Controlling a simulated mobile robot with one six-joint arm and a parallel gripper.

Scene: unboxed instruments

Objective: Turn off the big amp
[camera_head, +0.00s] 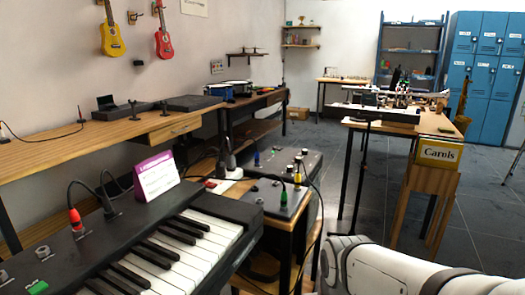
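I cannot pick out the big amp for certain. A dark box with knobs (304,161) stands beyond the keyboard. A smaller dark box with coloured plugs (270,198) sits in front of it, with cables running from it. No switch can be made out on either box. A white link of my arm (385,268) shows at the bottom right. My gripper is outside the view.
A black keyboard (185,235) fills the lower left, with a pink-and-white card (156,177) on it. A wooden bench (60,148) runs along the left wall. A cluttered table (420,128) with a Carols sign (438,153) stands right. Grey floor (385,185) lies open between.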

